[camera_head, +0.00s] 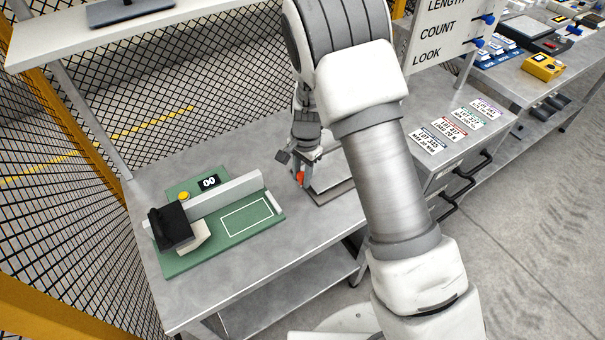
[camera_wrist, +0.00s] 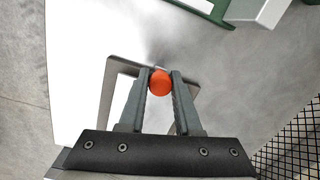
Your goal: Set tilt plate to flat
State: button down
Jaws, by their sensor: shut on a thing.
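My gripper (camera_head: 298,172) is at the left side of a low plate fixture (camera_head: 330,188) on the grey table, which I take for the tilt plate. My arm hides part of the fixture. In the wrist view my gripper's fingers (camera_wrist: 160,86) are shut on a round orange knob (camera_wrist: 160,82). The knob also shows in the head view (camera_head: 300,177). A grey frame (camera_wrist: 116,84) lies behind the fingers, and a broad white surface (camera_wrist: 85,50) fills the left part of the wrist view. I cannot tell the plate's angle.
A green board (camera_head: 185,262) with a grey fence, a black block and a yellow button lies left on the table (camera_head: 300,245). Mesh fencing (camera_head: 235,70) stands behind. A drawer cabinet (camera_head: 465,150) with labels is at the right. Bare table lies between board and fixture.

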jog(key=c, duration=0.6)
grip_release()
jog(key=shift+a+f, duration=0.1)
jog(key=shift+w+d+r+p, duration=0.1)
jog(key=shift+d+r+p, duration=0.1)
jog(key=shift+r, duration=2.7)
jog(key=shift+w+d+r+p, duration=0.1)
jog(key=shift+d+r+p, duration=0.1)
jog(key=shift+r, duration=2.7)
jog(key=shift+w+d+r+p, duration=0.1)
jog(key=shift+d+r+p, duration=0.1)
jog(key=shift+r, duration=2.7)
